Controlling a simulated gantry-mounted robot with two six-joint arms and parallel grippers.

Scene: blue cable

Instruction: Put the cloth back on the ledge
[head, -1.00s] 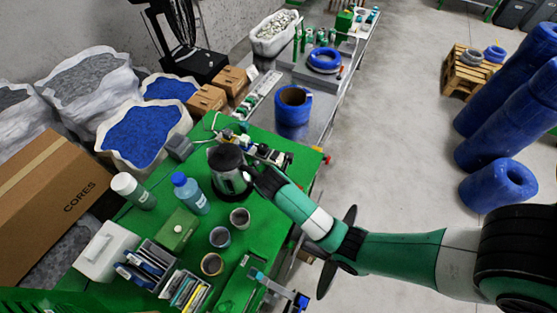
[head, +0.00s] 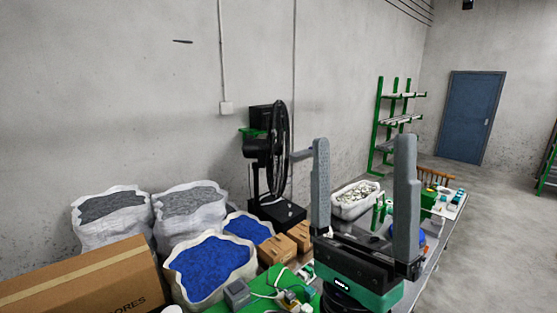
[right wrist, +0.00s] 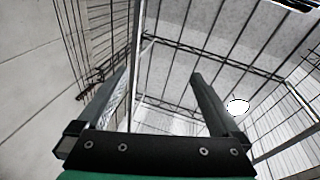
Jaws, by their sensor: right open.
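My right gripper (head: 362,142) stands upright in the head view, its two grey fingers wide apart and pointing up with nothing between them. It is in front of the far part of the workbench and hides some of it. The right wrist view also shows the open, empty fingers (right wrist: 160,78), with pale surfaces and thin dark bars beyond. I cannot make out a cloth in either view, nor tell which surface is the ledge. My left gripper is not in view.
Sacks of blue granules (head: 208,266) and a large cardboard box (head: 85,280) stand at lower left. A black fan-like machine (head: 270,160) stands by the wall. A green rack (head: 380,125) and a blue door (head: 470,115) are at the back. Space above the bench looks clear.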

